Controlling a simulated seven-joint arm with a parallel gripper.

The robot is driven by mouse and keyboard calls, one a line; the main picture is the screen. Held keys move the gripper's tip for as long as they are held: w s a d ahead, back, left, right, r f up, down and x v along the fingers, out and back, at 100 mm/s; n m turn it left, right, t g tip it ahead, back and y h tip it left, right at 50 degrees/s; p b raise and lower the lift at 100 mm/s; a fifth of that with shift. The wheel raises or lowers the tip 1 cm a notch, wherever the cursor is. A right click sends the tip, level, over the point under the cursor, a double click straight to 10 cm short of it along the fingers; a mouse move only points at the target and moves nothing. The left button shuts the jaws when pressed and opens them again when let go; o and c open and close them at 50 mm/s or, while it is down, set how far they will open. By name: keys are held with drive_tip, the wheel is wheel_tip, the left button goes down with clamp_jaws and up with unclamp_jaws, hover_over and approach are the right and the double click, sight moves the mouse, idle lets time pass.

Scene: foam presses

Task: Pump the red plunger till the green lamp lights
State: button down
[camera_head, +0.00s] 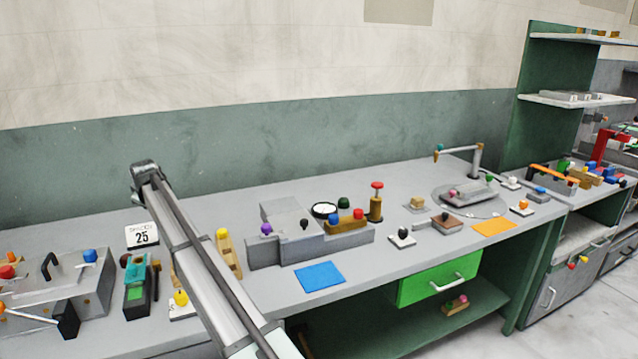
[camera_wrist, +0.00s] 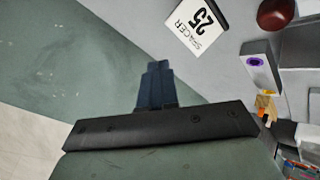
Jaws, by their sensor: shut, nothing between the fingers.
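The red plunger (camera_head: 377,186) stands up on a brown-gold post at the back of the bench, right of centre in the head view. A dark green dome (camera_head: 344,203) sits just left of it behind a grey console. The dome looks dark, and I cannot tell if it is the lamp. My gripper (camera_wrist: 156,68) shows in the wrist view with its dark fingers together and nothing between them. My arm is at the left in the head view, well away from the plunger; the fingers cannot be made out there.
A white "SPACER 25" card (camera_head: 142,235) lies on the bench at left. The grey console (camera_head: 330,245) carries coloured knobs. A blue mat (camera_head: 320,276) lies in front of it. A small black-knobbed box (camera_head: 402,238) stands right of the console. The wall runs behind.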

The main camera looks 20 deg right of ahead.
drive_tip(key=w+d+m+g+h, duration=0.1)
drive_tip(key=w+d+m, duration=0.1)
drive_tip(key=d, duration=0.8)
drive_tip(key=w+d+m+g+h, duration=0.1)
drive_tip(key=w+d+m, duration=0.1)
drive_tip(key=d, duration=0.9)
drive_tip(key=m+g, duration=0.8)
drive_tip(key=m, duration=0.3)
approach(377, 183)
drive_tip(key=shift+s+d+r+y, duration=0.15)
drive_tip(key=shift+d+r+y, duration=0.2)
drive_tip(key=shift+d+y, duration=0.05)
drive_tip(key=shift+f, duration=0.15)
drive_tip(key=shift+s+a+f, duration=0.1)
drive_tip(key=shift+s+f, duration=0.05)
drive_tip(key=shift+f, duration=1.3)
drive_tip(key=shift+s+f, duration=0.15)
drive_tip(key=shift+f, duration=1.8)
